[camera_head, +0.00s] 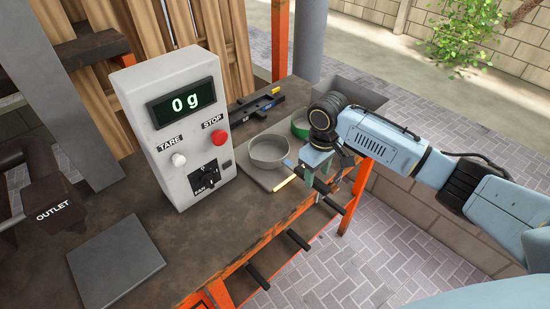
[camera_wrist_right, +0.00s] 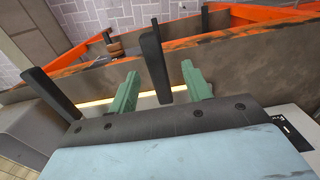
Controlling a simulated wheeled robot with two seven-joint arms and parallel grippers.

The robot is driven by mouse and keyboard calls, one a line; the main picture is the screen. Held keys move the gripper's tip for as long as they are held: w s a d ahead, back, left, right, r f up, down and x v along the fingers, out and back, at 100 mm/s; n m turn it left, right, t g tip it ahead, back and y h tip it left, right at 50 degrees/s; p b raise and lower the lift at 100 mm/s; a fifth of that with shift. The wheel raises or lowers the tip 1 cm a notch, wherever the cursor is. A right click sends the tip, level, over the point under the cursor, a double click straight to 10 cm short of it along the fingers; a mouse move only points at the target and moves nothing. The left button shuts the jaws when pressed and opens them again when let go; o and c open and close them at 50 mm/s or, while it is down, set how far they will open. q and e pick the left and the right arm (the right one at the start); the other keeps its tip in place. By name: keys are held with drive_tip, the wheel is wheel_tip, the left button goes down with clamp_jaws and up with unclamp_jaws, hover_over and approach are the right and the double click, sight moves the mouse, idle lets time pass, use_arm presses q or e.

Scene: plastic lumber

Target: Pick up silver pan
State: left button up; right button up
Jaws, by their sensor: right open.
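The silver pan (camera_head: 268,153) is a round, shallow grey dish on a flat grey plate (camera_head: 262,182), beside the scale box on the bench. My right gripper (camera_head: 314,190) is just right of the pan and apart from it, near the bench's front edge, with its green fingers pointing down. In the right wrist view the two green fingers (camera_wrist_right: 162,84) are spread, with no pan between them. The pan is not clearly visible in that view. My left gripper is not in view.
The white scale box (camera_head: 175,130) reads 0 g. A green-rimmed container (camera_head: 299,124) stands behind the pan. Black pegs (camera_head: 298,240) stick out from the orange bench frame. A flat grey plate (camera_head: 115,262) lies at front left. A pale yellow strip (camera_head: 285,183) lies near the gripper.

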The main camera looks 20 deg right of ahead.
sight(317, 181)
drive_tip(key=f, duration=0.5)
drive_tip(key=shift+w+d, duration=0.1)
drive_tip(key=shift+d, duration=0.15)
clamp_jaws()
